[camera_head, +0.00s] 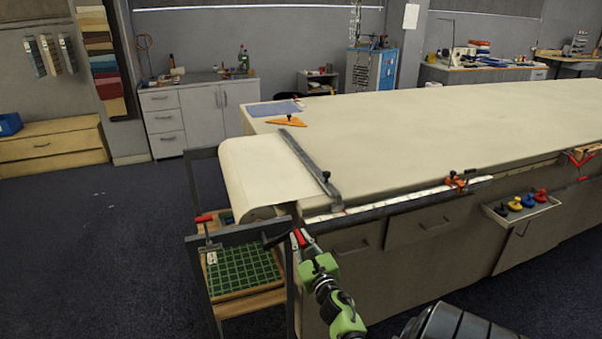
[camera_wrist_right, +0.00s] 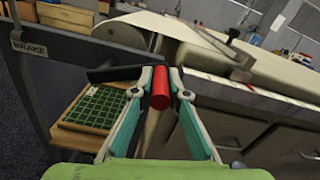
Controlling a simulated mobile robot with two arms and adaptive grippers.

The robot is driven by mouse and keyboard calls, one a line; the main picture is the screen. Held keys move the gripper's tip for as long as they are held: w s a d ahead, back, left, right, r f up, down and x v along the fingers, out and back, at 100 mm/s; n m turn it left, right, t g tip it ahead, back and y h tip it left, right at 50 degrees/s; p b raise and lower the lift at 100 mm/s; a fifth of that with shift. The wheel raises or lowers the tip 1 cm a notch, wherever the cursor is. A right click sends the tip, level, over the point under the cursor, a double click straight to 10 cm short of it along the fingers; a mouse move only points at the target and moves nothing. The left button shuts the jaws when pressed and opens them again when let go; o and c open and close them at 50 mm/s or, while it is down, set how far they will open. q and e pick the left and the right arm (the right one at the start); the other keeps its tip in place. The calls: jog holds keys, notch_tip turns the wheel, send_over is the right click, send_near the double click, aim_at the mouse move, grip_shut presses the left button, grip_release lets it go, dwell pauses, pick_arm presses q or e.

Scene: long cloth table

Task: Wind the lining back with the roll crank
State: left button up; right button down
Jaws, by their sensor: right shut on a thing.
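The cream lining (camera_head: 258,172) runs from the roll at the table's left end up to a dark clamp bar (camera_head: 312,160); beyond the bar I cannot tell it from the pale table top. In the wrist view the lining (camera_wrist_right: 140,27) curves over the roll. The dark crank arm (camera_wrist_right: 112,74) reaches from the roll's end to a red handle (camera_wrist_right: 159,88). My right gripper (camera_head: 300,238) is shut on that red handle, with a finger on each side of it in the wrist view (camera_wrist_right: 161,84). My left gripper is in neither view.
A dark stand frame (camera_head: 237,236) holds the roll, with a red-handled brake (camera_head: 204,219) and its tag. A green gridded tray (camera_head: 243,270) sits below. The long table (camera_head: 430,125) fills the right; a steel rail (camera_head: 390,199) runs along its front. Open floor lies left.

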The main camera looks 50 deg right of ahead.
jog(key=shift+r, duration=0.2)
jog(key=c, duration=2)
grip_release()
jog(key=shift+o, duration=0.2)
